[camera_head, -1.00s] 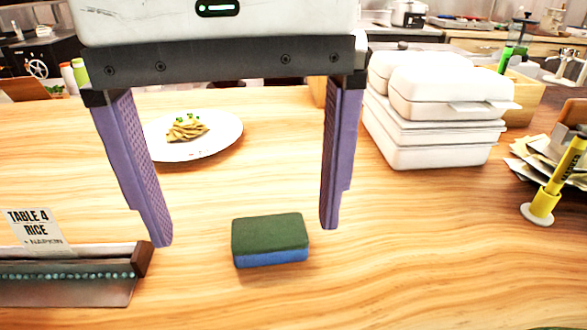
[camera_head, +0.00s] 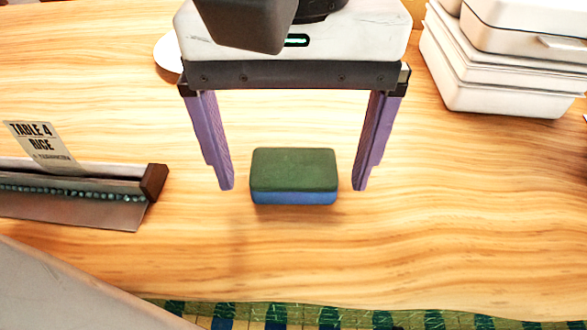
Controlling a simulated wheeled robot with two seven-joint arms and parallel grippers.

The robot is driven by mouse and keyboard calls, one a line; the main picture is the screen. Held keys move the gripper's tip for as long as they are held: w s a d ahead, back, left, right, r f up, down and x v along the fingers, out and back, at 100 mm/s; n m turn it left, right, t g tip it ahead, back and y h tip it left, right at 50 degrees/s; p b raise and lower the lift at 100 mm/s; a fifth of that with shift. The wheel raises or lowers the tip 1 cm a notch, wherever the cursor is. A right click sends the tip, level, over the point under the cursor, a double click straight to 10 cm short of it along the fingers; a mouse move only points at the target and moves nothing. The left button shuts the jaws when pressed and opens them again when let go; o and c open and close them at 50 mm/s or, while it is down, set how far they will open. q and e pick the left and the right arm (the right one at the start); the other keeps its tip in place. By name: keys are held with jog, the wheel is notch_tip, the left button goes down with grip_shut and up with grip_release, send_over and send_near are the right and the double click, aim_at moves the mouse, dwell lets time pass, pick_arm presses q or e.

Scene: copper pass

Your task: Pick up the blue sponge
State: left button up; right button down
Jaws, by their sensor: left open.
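The blue sponge (camera_head: 294,198) lies flat on the wooden counter near the middle of the head view, with a dark green top layer and a blue lower layer. My left gripper (camera_head: 293,188) is open, with its two purple fingers pointing down toward the counter. In the picture one finger is to the left of the sponge and the other to its right, with gaps on both sides. Whether the fingertips are at the sponge's height is hard to tell. My right gripper does not show.
A metal ticket rail (camera_head: 85,192) with a "Table 4 rice" slip (camera_head: 42,146) is at the left. Stacked white takeaway boxes (camera_head: 490,80) stand at the upper right. A white plate (camera_head: 167,55) is partly hidden behind my gripper. The counter right of the sponge is clear.

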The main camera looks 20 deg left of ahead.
aim_at(294, 181)
pick_arm(q)
jog(key=shift+f, duration=0.6)
jog(key=c, duration=1.1)
jog(key=shift+r, duration=0.1)
notch_tip(294, 181, up, 10)
jog(key=shift+p, duration=0.45)
